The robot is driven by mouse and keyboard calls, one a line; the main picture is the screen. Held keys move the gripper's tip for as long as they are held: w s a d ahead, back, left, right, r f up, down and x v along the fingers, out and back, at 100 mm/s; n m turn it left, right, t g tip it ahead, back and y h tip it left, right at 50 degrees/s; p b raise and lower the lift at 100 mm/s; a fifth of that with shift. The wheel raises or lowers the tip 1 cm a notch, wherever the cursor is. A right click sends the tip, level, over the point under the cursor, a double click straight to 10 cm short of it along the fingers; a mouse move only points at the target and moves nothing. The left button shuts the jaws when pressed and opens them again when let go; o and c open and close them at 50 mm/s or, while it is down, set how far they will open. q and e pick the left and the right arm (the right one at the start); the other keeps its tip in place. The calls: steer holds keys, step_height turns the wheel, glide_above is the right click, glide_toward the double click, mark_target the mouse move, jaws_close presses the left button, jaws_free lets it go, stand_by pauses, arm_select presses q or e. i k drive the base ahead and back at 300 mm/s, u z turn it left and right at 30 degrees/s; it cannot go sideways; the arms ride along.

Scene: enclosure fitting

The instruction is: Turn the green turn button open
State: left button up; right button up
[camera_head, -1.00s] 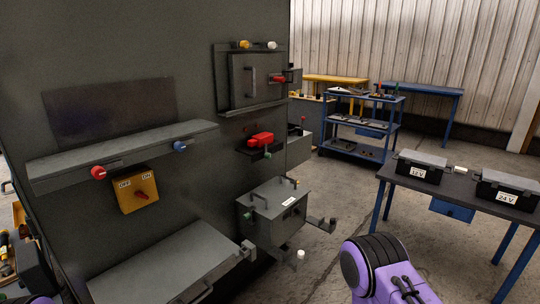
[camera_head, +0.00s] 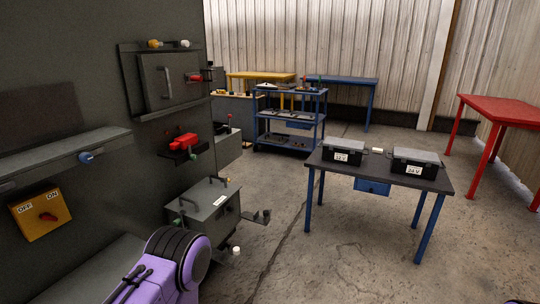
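A small green part (camera_head: 192,155) shows just under the red handle (camera_head: 184,142) on the dark enclosure wall. A second small green part (camera_head: 178,221) shows at the left front of the grey lidded box (camera_head: 208,203) low on the wall. I cannot tell which green part is the turn button, or how either is turned. A purple and black link of my own arm stands at the bottom, left of centre, in front of the grey box's lower area. Neither gripper's fingers show.
A yellow OFF/ON switch (camera_head: 40,216) and a ledge with a blue knob (camera_head: 85,157) are at left. A grey panel door (camera_head: 169,80) is above. A dark table (camera_head: 385,171) with two black boxes stands right; open floor lies between.

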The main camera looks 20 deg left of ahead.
mark_target(191, 157)
steer(key=z, duration=0.25)
steer(key=i, duration=2.15)
steer(key=u, duration=2.35)
